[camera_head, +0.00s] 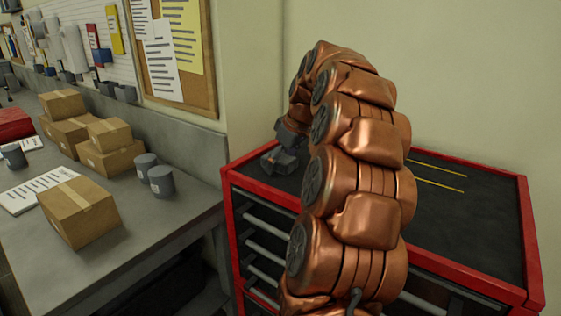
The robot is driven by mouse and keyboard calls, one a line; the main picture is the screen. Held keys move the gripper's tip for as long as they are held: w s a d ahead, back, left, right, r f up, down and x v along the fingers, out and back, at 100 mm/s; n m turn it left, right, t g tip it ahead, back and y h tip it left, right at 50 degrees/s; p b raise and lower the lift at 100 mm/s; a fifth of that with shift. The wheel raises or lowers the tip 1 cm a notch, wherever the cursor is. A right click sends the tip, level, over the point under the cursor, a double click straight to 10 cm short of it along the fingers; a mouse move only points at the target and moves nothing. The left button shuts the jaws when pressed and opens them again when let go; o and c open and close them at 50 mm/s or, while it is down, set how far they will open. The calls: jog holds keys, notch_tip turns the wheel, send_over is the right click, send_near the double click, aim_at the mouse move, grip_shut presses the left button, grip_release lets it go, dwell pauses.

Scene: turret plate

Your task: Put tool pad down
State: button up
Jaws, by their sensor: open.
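My gripper (280,160) is a small dark grey shape at the end of my copper arm, low over the left part of the cabinet's black top (455,215). It is open. My arm arches in front of the cabinet and hides the middle of its top. I cannot make out a tool pad for certain. The dark shape at the gripper is too small to tell fingers from any object beside them.
A red tool cabinet (530,245) with raised red edges stands against the wall. Two thin yellow lines (437,175) show on its top at the right; the rest there looks clear. A grey workbench (150,215) at left holds cardboard boxes (80,212) and grey cups (160,181).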

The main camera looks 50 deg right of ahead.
aim_at(290, 160)
jog(key=shift+r, duration=0.1)
jog(key=shift+r+p, duration=0.45)
jog(key=shift+s+d+r+b, duration=0.1)
jog(key=shift+r+b, duration=0.15)
jog(key=shift+b, duration=0.1)
jog(key=b+v, duration=0.1)
jog(key=v, duration=0.6)
jog(key=shift+s+b, duration=0.1)
jog(key=shift+b, duration=0.25)
jog(key=shift+v, duration=2.05)
